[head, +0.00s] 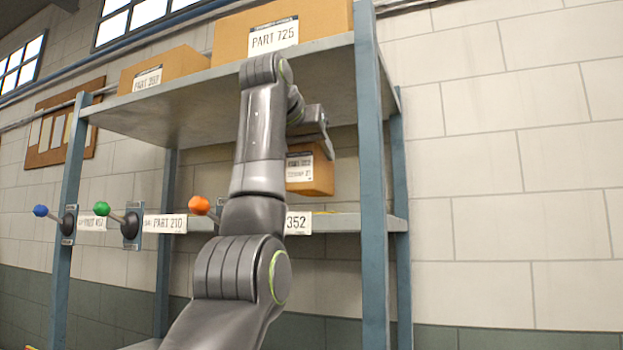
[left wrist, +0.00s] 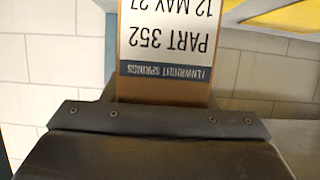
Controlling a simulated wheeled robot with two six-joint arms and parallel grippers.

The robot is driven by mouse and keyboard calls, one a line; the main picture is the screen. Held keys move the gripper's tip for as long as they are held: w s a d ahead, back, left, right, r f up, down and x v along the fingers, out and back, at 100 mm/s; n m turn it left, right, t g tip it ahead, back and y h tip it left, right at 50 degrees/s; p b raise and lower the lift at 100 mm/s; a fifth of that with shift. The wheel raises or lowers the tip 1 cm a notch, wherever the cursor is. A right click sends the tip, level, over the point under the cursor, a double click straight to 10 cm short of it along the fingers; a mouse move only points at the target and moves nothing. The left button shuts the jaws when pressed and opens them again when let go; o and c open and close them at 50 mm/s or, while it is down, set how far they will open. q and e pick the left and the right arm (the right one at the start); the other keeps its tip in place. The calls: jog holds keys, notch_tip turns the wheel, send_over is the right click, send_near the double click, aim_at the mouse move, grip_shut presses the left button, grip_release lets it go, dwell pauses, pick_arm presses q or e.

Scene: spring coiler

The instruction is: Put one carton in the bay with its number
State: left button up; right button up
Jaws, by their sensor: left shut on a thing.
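My left gripper (head: 312,142) is shut on a brown carton (head: 318,172) and holds it between the upper and lower shelf boards. The carton appears a little above the lower board (head: 350,223). In the left wrist view the carton (left wrist: 165,90) carries a white label reading PART 352, upside down in the picture. A bay label ending in 352 (head: 298,222) is on the lower board's front edge, below the carton; my arm hides its left part. Another bay label reads PART 210 (head: 165,223). My right gripper is not in view.
Cartons stand on the upper board: one labelled PART 725 (head: 315,15) and a smaller one (head: 185,62). Blue (head: 40,210), green (head: 101,208) and orange (head: 199,205) knobbed levers stick out at the front. A blue-grey post (head: 371,180) stands right of the carton.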

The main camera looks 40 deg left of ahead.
aim_at(311, 194)
pick_arm(q)
notch_tip(311, 194, down, 3)
jog(key=shift+s+d+b, duration=0.1)
jog(key=shift+b, duration=0.5)
jog(key=shift+f, duration=0.4)
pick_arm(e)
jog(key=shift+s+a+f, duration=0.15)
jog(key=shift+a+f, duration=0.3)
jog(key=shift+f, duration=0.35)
pick_arm(q)
jog(key=o, duration=1.4)
jog(key=shift+f, duration=0.15)
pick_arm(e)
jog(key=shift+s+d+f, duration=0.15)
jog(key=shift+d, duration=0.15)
